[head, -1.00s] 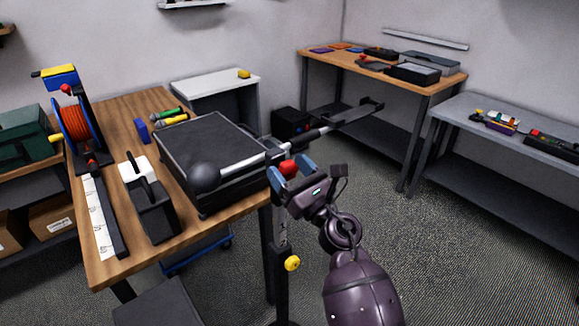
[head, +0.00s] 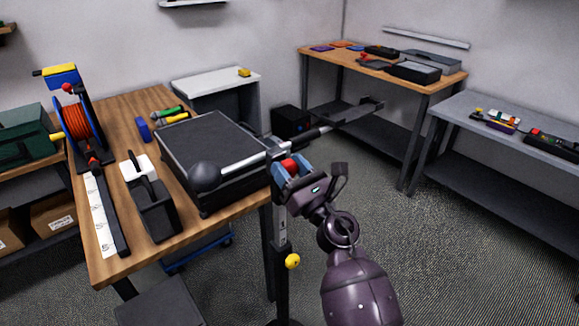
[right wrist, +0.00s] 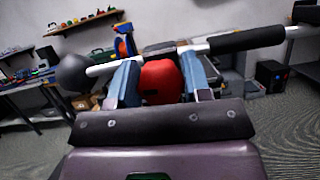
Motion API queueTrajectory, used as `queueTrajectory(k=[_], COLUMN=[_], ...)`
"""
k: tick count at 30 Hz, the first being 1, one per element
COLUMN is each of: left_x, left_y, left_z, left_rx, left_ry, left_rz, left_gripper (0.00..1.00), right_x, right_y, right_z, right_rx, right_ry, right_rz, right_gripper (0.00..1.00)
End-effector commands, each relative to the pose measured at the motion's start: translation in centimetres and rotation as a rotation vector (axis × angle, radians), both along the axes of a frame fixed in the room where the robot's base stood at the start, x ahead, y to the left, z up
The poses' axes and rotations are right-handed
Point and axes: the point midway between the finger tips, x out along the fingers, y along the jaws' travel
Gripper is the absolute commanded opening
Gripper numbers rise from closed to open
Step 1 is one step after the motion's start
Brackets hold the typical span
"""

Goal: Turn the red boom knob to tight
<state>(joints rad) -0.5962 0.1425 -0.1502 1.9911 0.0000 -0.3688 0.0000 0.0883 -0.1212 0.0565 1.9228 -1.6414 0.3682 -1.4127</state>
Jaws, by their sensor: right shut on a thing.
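The red boom knob (head: 289,165) sits on the side of the boom clamp at the top of a dark stand (head: 280,240). My right gripper (head: 288,172) is shut on the knob, with one blue finger on each side. In the right wrist view the red knob (right wrist: 161,82) fills the space between the two fingers (right wrist: 160,88). The boom (head: 320,131) is a pale tube with a dark ball (head: 204,175) at its near left end. The knob's marking for tight cannot be made out. My left gripper is not in view.
A wooden table (head: 110,270) with a black case (head: 210,142), a cable reel (head: 75,125) and a black caddy (head: 157,215) stands just left of the stand. A yellow knob (head: 292,261) sits lower on the stand. The floor to the right is clear.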

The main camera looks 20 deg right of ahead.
Motion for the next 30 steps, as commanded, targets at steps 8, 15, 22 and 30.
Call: queueTrajectory(k=[8, 15, 22, 30], left_x=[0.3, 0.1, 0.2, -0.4], left_y=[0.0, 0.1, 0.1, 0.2], left_z=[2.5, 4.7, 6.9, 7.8], left_rx=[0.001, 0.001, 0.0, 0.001], left_ry=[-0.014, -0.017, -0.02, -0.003], left_rz=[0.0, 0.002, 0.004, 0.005], left_gripper=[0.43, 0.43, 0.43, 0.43], right_x=[0.0, 0.0, 0.0, 0.1], right_y=[-0.1, -0.1, -0.2, -0.3], right_z=[0.3, 0.3, 0.2, 0.0], right_rx=[0.181, 0.394, 0.6, 0.838], right_ry=[0.068, 0.145, 0.222, 0.309], right_rz=[0.0, -0.001, -0.001, -0.001], right_gripper=[0.21, 0.21, 0.21, 0.21])
